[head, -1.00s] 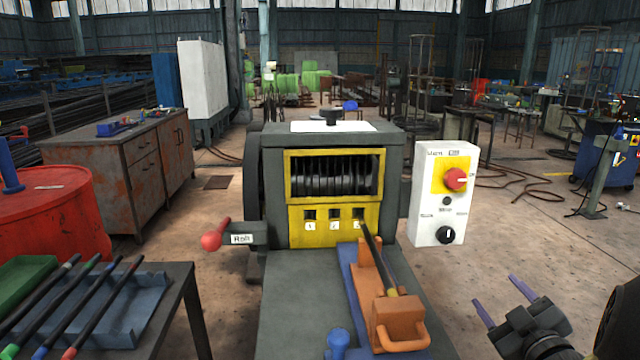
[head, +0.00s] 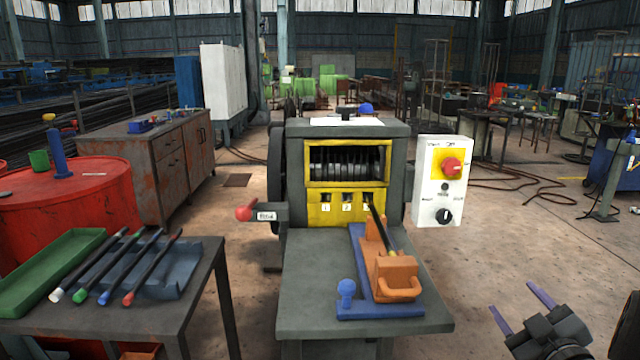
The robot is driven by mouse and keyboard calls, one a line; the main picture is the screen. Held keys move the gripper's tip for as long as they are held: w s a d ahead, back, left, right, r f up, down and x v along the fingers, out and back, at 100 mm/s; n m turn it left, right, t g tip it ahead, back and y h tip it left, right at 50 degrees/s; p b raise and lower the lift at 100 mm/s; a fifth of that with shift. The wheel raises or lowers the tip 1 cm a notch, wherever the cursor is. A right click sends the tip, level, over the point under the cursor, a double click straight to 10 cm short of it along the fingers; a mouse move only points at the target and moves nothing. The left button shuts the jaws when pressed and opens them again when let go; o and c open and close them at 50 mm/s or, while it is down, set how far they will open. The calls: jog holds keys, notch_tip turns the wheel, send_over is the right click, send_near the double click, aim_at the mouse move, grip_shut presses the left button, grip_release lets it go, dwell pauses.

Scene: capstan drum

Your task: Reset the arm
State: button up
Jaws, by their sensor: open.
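My gripper (head: 519,308) is at the lower right, with its two purple fingers apart and nothing between them. It is clear of the machine and to the right of its front table. The capstan machine (head: 292,160) stands in the middle, with a yellow front panel and numbered openings. A dark rod (head: 376,222) with a yellowish part lies in an orange carriage (head: 396,275) with a handle, and its far end reaches the rightmost opening. The carriage sits on a blue rail (head: 357,250) with a blue knob (head: 346,292).
A white control box (head: 428,205) with a red knob (head: 451,166) is right of the machine. A red-ended lever (head: 246,213) sticks out left. A tray (head: 180,270) holds several colour-tipped rods at left, beside a green tray (head: 40,275). The floor at right is mostly clear.

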jog(key=w+a+f+m+g+h, duration=0.1)
jog(key=a+f+m+g, duration=0.25)
jog(key=f, duration=0.25)
jog(key=a+f+m+g+h, duration=0.1)
jog(key=a+f+m+g, duration=0.1)
jog(key=a+f+g, duration=0.3)
jog(key=s+a+f+m+g+y+p, duration=0.1)
jog(key=s+a+f+g, duration=0.2)
jog(key=s+a, duration=0.2)
jog(key=s+a+f+m+g+y, duration=0.1)
jog(key=s+a+f+m+g, duration=0.1)
jog(key=s+a+f+g, duration=0.25)
notch_tip(320, 180, up, 35)
jog(key=a+p, duration=0.1)
jog(key=p, duration=3.2)
jog(key=shift+s+t+p, duration=0.3)
jog(key=shift+p, duration=0.1)
jog(key=shift+n, duration=0.25)
